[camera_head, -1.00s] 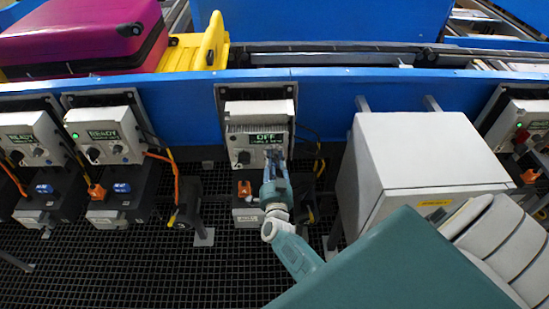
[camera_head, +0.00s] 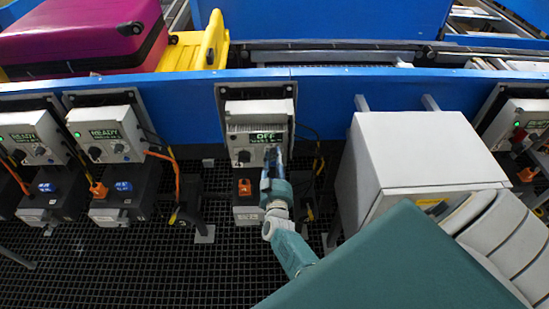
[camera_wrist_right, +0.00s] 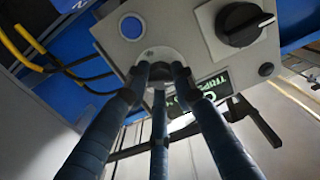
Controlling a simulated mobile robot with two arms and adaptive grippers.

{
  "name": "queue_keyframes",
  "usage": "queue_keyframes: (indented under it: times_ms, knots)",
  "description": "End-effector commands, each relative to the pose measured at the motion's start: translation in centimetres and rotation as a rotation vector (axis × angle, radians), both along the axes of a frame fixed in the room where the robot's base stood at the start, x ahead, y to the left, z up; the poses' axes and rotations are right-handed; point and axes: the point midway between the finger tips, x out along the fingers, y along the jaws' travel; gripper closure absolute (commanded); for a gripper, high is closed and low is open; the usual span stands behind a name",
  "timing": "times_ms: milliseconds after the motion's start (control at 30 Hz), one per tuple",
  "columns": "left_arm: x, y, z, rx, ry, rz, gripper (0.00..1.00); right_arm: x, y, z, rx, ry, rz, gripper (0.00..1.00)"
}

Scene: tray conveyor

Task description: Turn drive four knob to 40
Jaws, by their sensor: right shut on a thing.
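The drive box in the middle (camera_head: 245,117) has a display reading OFF (camera_head: 265,136) and a black rotary switch (camera_head: 244,156) at its lower left. My right gripper (camera_head: 273,157) is at the lower right of this panel and covers the knob there. In the right wrist view, the fingers of the right gripper (camera_wrist_right: 158,78) are closed around a small dark knob (camera_wrist_right: 159,76) on a round pale dial (camera_wrist_right: 160,54). The knob's setting is hidden by the fingers. The black switch also shows there (camera_wrist_right: 240,24), beside a blue button (camera_wrist_right: 132,27). My left gripper is not in view.
Two similar drive boxes at the left, one clearly reading READY (camera_head: 104,134), stand apart from my arm. A grey cabinet (camera_head: 420,150) stands close to the right of it. A blue conveyor side (camera_head: 340,95) runs behind. Cables hang beside the middle box.

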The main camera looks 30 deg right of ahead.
Motion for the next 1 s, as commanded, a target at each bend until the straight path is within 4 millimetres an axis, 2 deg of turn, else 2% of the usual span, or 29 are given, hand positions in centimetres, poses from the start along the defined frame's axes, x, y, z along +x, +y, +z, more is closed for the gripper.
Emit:
queue_keyframes:
  times_ms: [567, 600, 667, 1000]
  knots:
    - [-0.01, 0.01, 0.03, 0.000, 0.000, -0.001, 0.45, -0.06, 0.28, -0.41, -0.023, 0.025, 0.005, 1.00]
    - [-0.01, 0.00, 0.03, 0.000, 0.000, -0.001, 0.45, -0.07, 0.29, -0.42, -0.022, 0.025, 0.005, 0.69]
    - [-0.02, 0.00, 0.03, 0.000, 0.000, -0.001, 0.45, -0.08, 0.27, -0.41, -0.023, 0.024, 0.004, 0.57]
    - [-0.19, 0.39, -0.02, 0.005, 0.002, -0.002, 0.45, -0.05, 0.07, -0.19, -0.015, 0.012, 0.001, 0.56]
